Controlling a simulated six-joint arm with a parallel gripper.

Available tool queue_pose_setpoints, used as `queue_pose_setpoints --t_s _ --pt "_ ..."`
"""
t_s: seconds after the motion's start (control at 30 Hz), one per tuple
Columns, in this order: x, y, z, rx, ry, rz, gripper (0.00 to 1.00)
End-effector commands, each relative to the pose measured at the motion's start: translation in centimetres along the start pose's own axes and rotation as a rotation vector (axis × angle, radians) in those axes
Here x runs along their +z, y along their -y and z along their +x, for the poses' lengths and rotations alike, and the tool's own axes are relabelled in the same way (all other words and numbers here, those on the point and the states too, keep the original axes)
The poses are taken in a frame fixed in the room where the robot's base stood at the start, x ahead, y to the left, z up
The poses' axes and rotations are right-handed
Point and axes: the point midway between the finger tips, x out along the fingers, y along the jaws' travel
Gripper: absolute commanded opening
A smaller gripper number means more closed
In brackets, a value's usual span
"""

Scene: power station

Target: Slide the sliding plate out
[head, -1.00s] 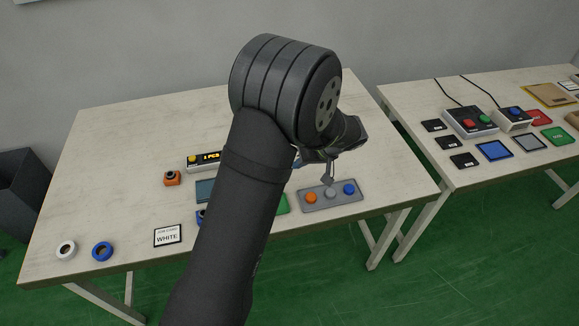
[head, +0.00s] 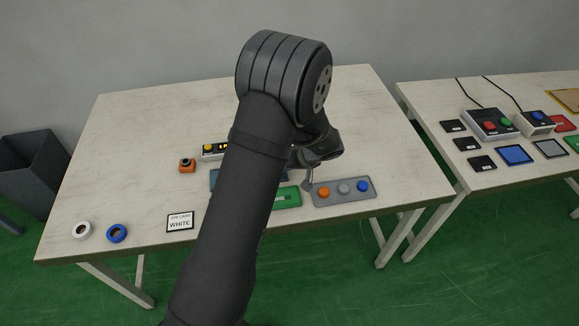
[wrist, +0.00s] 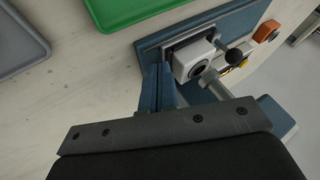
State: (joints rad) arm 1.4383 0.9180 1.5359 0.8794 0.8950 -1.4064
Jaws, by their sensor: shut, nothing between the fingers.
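A blue fixture (head: 222,178) lies on the left table, mostly hidden behind my arm. In the wrist view the fixture (wrist: 236,22) carries a white block (wrist: 193,61) with a round dark hole. Beside the block are a black knob (wrist: 238,52) and a grey rod. I cannot tell which part is the sliding plate.
White and blue rings (head: 116,233) and a WHITE card (head: 180,222) lie left.

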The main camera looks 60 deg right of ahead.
Motion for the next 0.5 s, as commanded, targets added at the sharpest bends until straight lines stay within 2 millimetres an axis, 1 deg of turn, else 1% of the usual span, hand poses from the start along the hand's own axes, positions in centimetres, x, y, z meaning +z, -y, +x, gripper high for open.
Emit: queue_pose_setpoints --t_s 0.17,0.27,0.4,0.5 --pt "0.0 0.2 0.1 0.000 0.000 -0.001 0.00" --pt "-0.1 1.2 0.6 -0.002 0.000 -0.001 0.00" --pt "0.0 3.2 1.6 -0.002 0.000 -0.002 0.00" --pt "0.0 3.6 1.9 0.000 0.000 -0.001 0.00"
